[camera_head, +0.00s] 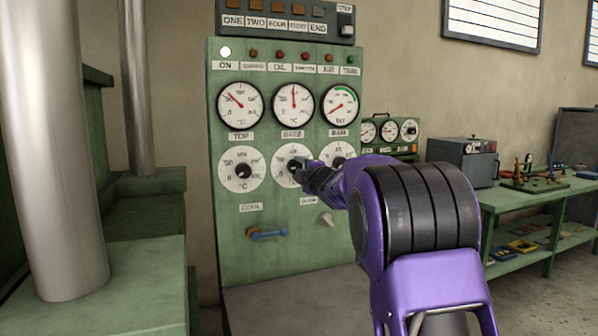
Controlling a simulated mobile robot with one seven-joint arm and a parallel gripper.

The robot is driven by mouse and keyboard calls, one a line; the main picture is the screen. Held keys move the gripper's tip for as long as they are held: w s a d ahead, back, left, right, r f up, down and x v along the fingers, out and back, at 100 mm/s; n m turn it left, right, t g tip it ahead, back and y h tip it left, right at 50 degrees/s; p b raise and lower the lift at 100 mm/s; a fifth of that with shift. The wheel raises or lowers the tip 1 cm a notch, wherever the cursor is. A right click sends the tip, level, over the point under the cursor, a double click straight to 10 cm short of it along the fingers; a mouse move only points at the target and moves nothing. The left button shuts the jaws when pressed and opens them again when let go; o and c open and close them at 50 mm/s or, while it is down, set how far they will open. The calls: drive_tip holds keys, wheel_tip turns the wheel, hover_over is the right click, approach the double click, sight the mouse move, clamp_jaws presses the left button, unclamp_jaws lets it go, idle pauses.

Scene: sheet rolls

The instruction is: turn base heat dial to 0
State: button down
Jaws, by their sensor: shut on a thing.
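The base heat dial (285,159) is the middle white dial in the lower row of the green control panel (235,282). It sits under the round gauge labelled BASE (293,104). My gripper (297,168) is at this dial, shut on its dark central knob. My purple and black arm reaches in from the lower right. The gripper and wrist hide the knob's pointer and the dial's lower right, so I cannot read the setting. The base gauge needle points about straight up.
A similar white dial (240,169) is close on the left, and another (340,158) is partly behind my wrist on the right. A blue-handled lever (266,233) sticks out below. Large metal columns (55,150) stand at the left. A green workbench (530,195) stands at the right.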

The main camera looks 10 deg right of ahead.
drive_tip(key=n, duration=0.6)
drive_tip(key=shift+n, duration=0.3)
idle(0.4)
drive_tip(key=shift+c, duration=1.4)
unclamp_jaws()
drive_tip(key=shift+s, duration=0.1)
drive_tip(key=s+d, duration=0.3)
drive_tip(key=s, duration=1.4)
drive_tip(key=shift+d, duration=0.2)
